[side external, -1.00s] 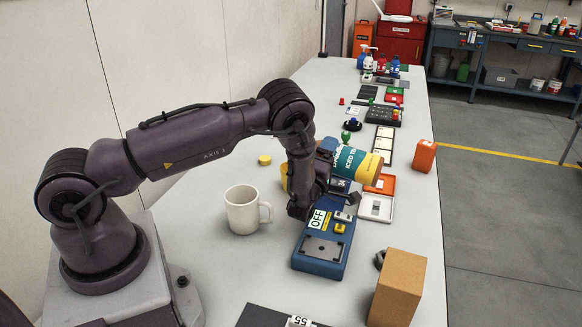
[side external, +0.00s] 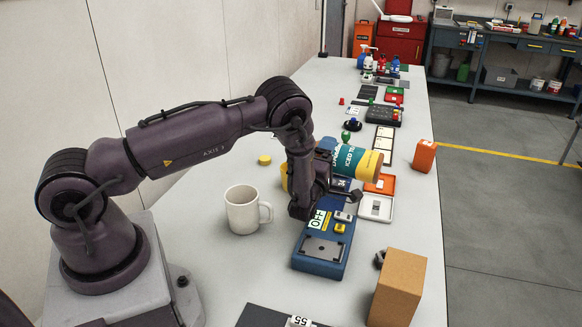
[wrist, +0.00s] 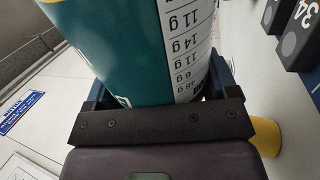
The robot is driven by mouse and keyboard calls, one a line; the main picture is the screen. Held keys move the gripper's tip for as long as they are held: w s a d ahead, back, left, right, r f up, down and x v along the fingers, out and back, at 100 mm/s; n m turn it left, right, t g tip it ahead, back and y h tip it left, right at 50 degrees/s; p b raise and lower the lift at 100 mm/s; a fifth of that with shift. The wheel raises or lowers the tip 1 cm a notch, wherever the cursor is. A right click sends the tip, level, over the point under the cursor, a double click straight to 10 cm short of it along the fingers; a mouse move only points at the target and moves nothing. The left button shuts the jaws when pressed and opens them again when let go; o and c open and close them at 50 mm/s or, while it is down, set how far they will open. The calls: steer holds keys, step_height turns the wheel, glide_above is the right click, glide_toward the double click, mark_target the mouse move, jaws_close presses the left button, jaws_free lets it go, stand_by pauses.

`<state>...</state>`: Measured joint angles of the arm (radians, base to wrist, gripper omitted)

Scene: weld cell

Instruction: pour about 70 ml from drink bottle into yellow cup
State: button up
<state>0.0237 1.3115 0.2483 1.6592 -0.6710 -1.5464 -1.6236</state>
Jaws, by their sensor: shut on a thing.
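The drink bottle (side external: 357,160) is teal and yellow with "ICED TEA" lettering. It lies tilted close to horizontal, its yellow base to the right and its other end to the left. My gripper (side external: 325,170) is shut on it; in the wrist view the bottle's label (wrist: 140,50) fills the space between the fingers. The yellow cup (side external: 285,178) stands mostly hidden behind my wrist, below the bottle's left end. A yellow piece of it shows in the wrist view (wrist: 267,135). The bottle's mouth and any liquid are hidden.
A white mug (side external: 243,210) stands left of my gripper. A blue device marked OFF (side external: 322,258) lies just in front. A cardboard box (side external: 397,288) and an orange container (side external: 424,156) stand to the right. A yellow lid (side external: 264,160) lies on the table.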

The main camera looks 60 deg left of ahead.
mark_target(338, 150)
steer(key=shift+n, duration=0.3)
steer(key=shift+w+d, duration=0.1)
steer(key=shift+d, duration=0.05)
stand_by(0.3)
steer(key=shift+w+d, duration=0.25)
steer(key=shift+d, duration=0.05)
steer(key=shift+w+d+n, duration=0.15)
steer(key=shift+d+n, duration=0.05)
steer(key=shift+n, duration=0.1)
stand_by(1.6)
steer(key=shift+w+d+m, duration=0.1)
steer(key=shift+d+m, duration=0.1)
steer(key=shift+m, duration=0.9)
steer(key=shift+w+d+r+m+t+h, duration=0.2)
steer(key=shift+r+m+t+h, duration=0.3)
steer(key=shift+m, duration=0.5)
steer(key=shift+r+m, duration=0.7)
steer(key=shift+r, duration=0.05)
